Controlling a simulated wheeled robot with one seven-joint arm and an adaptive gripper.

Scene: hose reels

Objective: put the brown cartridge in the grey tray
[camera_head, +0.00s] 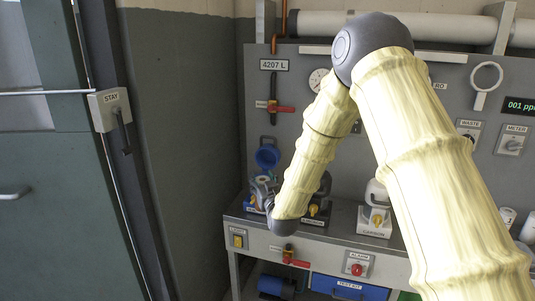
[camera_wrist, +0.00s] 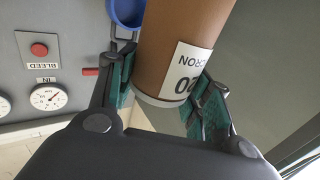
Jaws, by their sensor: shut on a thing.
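The brown cartridge (camera_wrist: 185,40) is between the two green-padded fingers of my gripper (camera_wrist: 163,90) in the wrist view. It is a wide brown cylinder with a white label, on which "20" and part of "MICRON" can be read upside down. In the head view my gripper (camera_head: 262,188) is small, at the far end of my arm, over the left end of the bench; the cartridge is hard to make out there. I cannot pick out a grey tray in either view.
A blue round part (camera_wrist: 125,12) is close beside the cartridge, and a blue cup (camera_head: 267,155) shows at the panel. Labelled housings, one a white unit (camera_head: 376,205), stand on the grey bench (camera_head: 335,232). A green door (camera_head: 60,200) is at left. Gauges and valves line the panel.

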